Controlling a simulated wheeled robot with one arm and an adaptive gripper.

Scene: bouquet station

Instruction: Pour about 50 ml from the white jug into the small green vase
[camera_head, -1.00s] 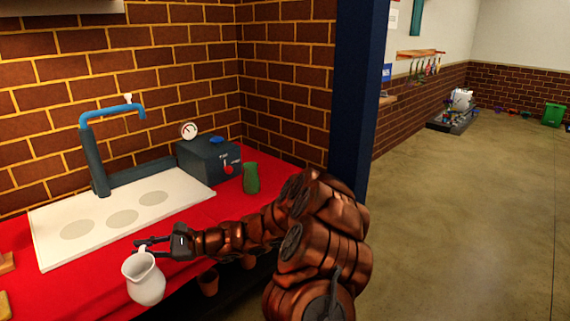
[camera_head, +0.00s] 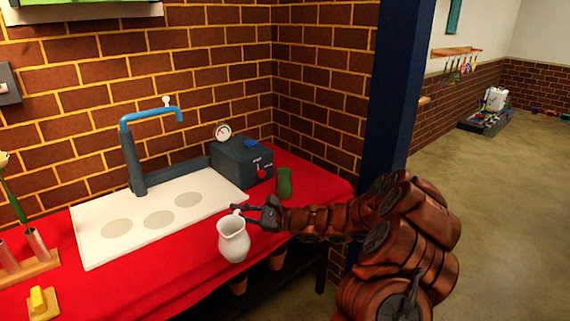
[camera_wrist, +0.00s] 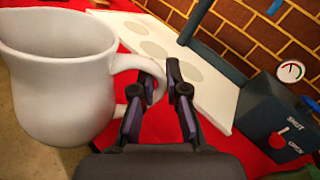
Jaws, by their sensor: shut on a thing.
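The white jug (camera_head: 234,241) is upright at the front part of the red-covered counter in the head view. It fills the left of the wrist view (camera_wrist: 58,85). My gripper (camera_head: 252,213) is shut on the jug's handle, with its fingers (camera_wrist: 155,92) on either side of the handle in the wrist view. I cannot tell whether the jug's base touches the counter. The small green vase (camera_head: 285,183) stands upright on the red cloth, to the right of and behind the jug. The jug's contents are hidden.
A white tray (camera_head: 122,250) with round marks lies behind and left of the jug. A blue tap (camera_head: 150,113) rises behind it. A dark box (camera_head: 236,163) with a gauge and red knob (camera_wrist: 279,140) stands beside the vase. Tubes in a wooden rack (camera_head: 36,268) stand far left.

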